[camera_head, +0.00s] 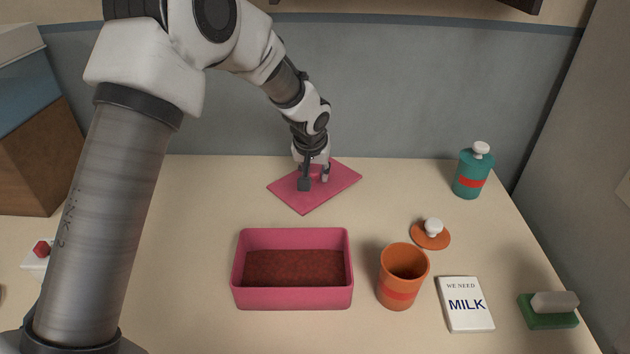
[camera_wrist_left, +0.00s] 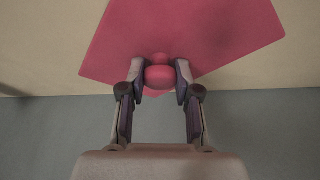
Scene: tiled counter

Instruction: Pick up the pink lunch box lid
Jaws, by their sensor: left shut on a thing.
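The pink lunch box lid (camera_head: 340,178) is a flat, square panel near the back of the counter, turned at an angle. My left gripper (camera_head: 314,182) is over it, pointing down. In the left wrist view the left gripper (camera_wrist_left: 160,80) is shut on the lid's round pink knob, with one finger on each side. The lid (camera_wrist_left: 215,35) fills the upper part of that view. I cannot tell whether it touches the counter. The pink lunch box (camera_head: 292,298) stands open in front of it, with a dark red-brown inside. My right gripper is not in view.
An orange cup (camera_head: 398,290) stands right of the box, with an orange lid (camera_head: 430,240) behind it. The back wall is close behind the lid.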

